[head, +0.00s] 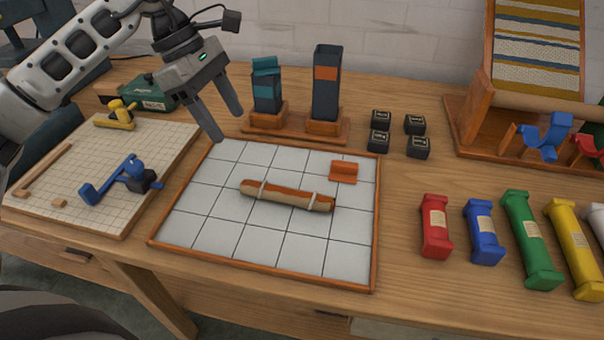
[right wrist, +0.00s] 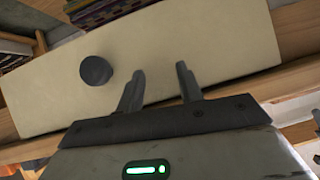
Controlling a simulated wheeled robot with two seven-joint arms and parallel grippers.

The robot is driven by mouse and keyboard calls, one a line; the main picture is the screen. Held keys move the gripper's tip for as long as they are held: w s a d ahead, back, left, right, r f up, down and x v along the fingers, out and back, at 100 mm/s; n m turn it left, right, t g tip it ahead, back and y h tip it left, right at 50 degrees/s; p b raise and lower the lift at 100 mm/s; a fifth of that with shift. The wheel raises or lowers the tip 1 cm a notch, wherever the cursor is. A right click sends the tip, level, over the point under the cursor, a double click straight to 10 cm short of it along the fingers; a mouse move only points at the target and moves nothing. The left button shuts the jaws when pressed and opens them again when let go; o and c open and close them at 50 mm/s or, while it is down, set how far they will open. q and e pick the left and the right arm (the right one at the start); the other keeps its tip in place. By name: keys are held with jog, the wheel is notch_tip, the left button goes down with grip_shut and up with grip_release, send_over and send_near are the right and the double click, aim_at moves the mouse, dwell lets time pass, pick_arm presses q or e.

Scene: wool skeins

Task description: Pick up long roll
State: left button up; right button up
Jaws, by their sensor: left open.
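The long roll (head: 287,196) is a brown cylinder with two pale bands. It lies slightly slanted on the grey tiled tray (head: 165,243). My left gripper (head: 229,126) is open and empty, above and behind the tray's back left part, apart from the roll. My right gripper (right wrist: 158,82) is open with nothing between its fingers, in front of a pale panel (right wrist: 210,35) with a dark round knob (right wrist: 96,70). The right gripper does not show in the head view.
A short orange piece (head: 343,172) lies behind the roll's right end. Two dark upright boxes (head: 326,85) stand behind the tray. Small black blocks (head: 379,141) and coloured skeins (head: 435,227) lie to the right. A gridded board (head: 120,160) with tools is on the left.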

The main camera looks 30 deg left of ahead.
pick_arm(q)
send_over(266, 184)
jog(key=a, duration=0.2)
jog(key=f, duration=0.9)
jog(key=shift+s+f, duration=0.2)
jog(key=shift+f, duration=0.05)
jog(key=shift+p+x, duration=0.55)
jog(key=shift+x, duration=2.2)
jog(key=shift+a+f, duration=0.1)
jog(key=shift+c, duration=0.3)
jog(key=c, duration=1)
